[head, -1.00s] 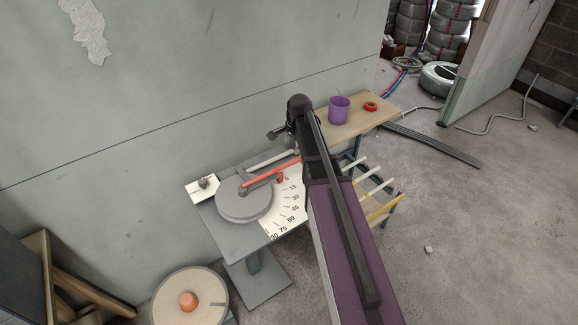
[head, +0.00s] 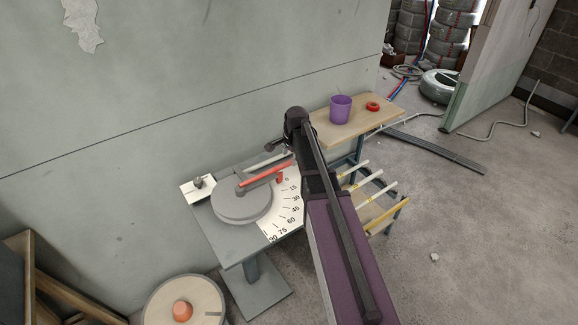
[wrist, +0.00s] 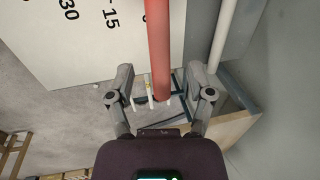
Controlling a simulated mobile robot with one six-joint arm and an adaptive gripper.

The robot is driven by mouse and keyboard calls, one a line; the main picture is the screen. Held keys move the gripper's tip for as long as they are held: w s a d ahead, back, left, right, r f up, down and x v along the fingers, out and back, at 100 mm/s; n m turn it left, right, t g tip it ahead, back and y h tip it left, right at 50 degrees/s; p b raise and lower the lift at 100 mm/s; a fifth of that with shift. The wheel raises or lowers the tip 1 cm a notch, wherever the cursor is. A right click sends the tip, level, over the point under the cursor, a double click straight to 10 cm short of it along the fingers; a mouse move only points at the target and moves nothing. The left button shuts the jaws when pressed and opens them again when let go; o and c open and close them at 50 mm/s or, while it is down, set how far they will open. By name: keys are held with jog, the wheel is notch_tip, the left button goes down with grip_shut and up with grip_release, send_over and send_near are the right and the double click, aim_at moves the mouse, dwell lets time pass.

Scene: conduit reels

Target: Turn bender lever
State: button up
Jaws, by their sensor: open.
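The bender stands against the wall, with a round grey disc (head: 241,203) and a white angle scale (head: 288,207) on a grey table. Its red lever (head: 264,178) points to the right, close to the 0 mark. In the wrist view the red lever (wrist: 159,45) runs down between the fingers of my gripper (wrist: 160,88). The gripper is open, with a finger on each side and a gap to the lever. A light grey bar (wrist: 222,35) lies beside the lever, near the right finger.
A wooden bench (head: 372,120) to the right holds a purple cup (head: 341,108) and a red ring (head: 373,106). Several pale rods (head: 357,172) stick out below it. A reel (head: 160,303) with an orange hub stands at the front left. The floor at right is mostly clear.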

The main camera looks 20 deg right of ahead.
jog(key=shift+w+f+b, duration=0.25)
jog(key=shift+f+b, duration=0.75)
jog(key=shift+f, duration=0.3)
grip_shut()
